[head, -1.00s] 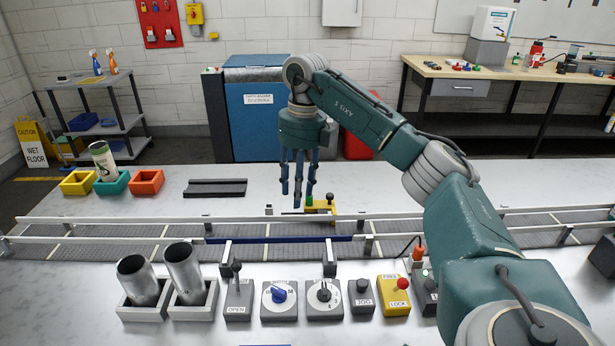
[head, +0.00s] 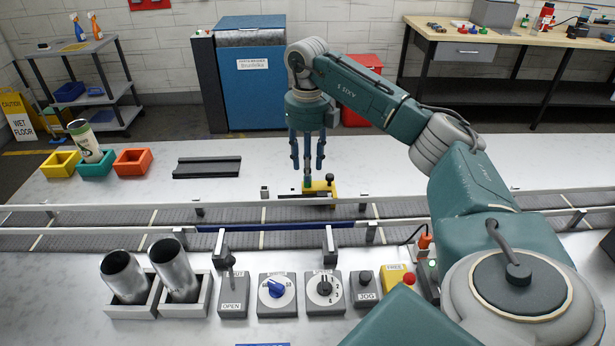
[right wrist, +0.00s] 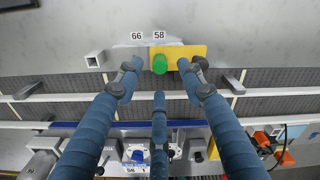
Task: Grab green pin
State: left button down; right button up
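The green pin (right wrist: 160,64) stands on a yellow block (right wrist: 182,52) beyond the conveyor. In the head view the yellow block (head: 322,187) shows below my right gripper (head: 307,165), and the pin is mostly hidden by a finger. My right gripper points down with its fingers spread. In the right wrist view the pin appears between the two outer fingertips of the gripper (right wrist: 158,80), with the third finger nearer the conveyor. The gripper is open and empty; I cannot tell its exact height over the pin. My left gripper is not in view.
The conveyor (head: 100,238) runs across with metal rails. Yellow (head: 61,163), teal (head: 95,167) and orange (head: 133,161) bins stand left, a can (head: 86,142) in the teal one. A black knob (right wrist: 200,62) is right of the pin. Control boxes line the front.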

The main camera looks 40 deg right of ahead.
aim_at(308, 186)
notch_tip(308, 186, down, 3)
jog(key=shift+w+d+f, duration=0.1)
jog(key=shift+d, duration=0.05)
grip_shut()
dwell(0.4)
